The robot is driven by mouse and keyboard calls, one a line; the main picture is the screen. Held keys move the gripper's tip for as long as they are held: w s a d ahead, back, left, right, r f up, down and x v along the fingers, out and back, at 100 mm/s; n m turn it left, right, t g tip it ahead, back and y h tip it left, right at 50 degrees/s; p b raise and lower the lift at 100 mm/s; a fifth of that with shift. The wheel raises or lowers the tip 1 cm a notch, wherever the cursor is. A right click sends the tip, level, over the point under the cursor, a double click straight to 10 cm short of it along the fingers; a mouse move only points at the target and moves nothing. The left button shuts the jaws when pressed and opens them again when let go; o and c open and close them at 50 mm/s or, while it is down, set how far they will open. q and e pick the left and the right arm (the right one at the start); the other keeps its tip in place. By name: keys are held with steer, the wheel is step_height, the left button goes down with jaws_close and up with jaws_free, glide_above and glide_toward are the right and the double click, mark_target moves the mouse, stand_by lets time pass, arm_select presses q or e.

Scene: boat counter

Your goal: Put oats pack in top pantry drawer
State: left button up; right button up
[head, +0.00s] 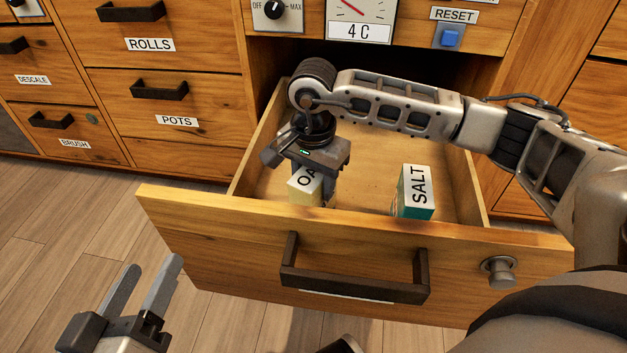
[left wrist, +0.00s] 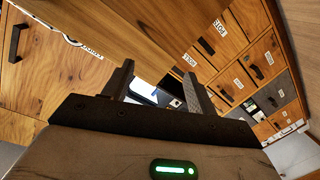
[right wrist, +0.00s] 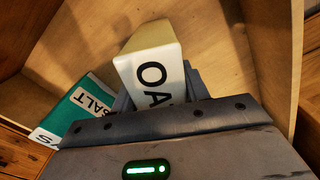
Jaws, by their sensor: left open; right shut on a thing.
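The oats pack (head: 305,187), pale yellow with a white label reading "OA", is inside the open wooden drawer (head: 350,245). My right gripper (head: 312,178) is shut on it, reaching down into the drawer's left part. The pack also shows between the fingers in the right wrist view (right wrist: 150,70). I cannot tell whether its base touches the drawer floor. The drawer's front label is mostly hidden under its dark handle (head: 355,280). My left gripper (head: 145,290) is open and empty, in front of the drawer at the lower left.
A green and white salt box (head: 415,192) stands in the drawer, right of the oats pack. Closed drawers labelled ROLLS (head: 150,44) and POTS (head: 177,120) are at the left. A round knob (head: 499,271) sticks out of the drawer front. Drawer floor between the packs is clear.

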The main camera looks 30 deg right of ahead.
steer(key=shift+f, duration=0.15)
steer(key=o, duration=1.3)
steer(key=shift+o, duration=0.2)
steer(key=shift+r, duration=0.5)
step_height(320, 180, up, 5)
steer(key=shift+r+p, duration=0.1)
steer(key=shift+p, duration=1)
step_height(320, 180, up, 6)
steer(key=shift+p, duration=0.85)
arm_select(q)
steer(key=shift+s+a+f+m+g+y, duration=0.15)
steer(key=shift+a+f+m+g+y, duration=0.4)
steer(key=shift+m+y, duration=0.2)
arm_select(e)
steer(key=shift+r, duration=0.1)
arm_select(q)
steer(key=shift+f, duration=0.1)
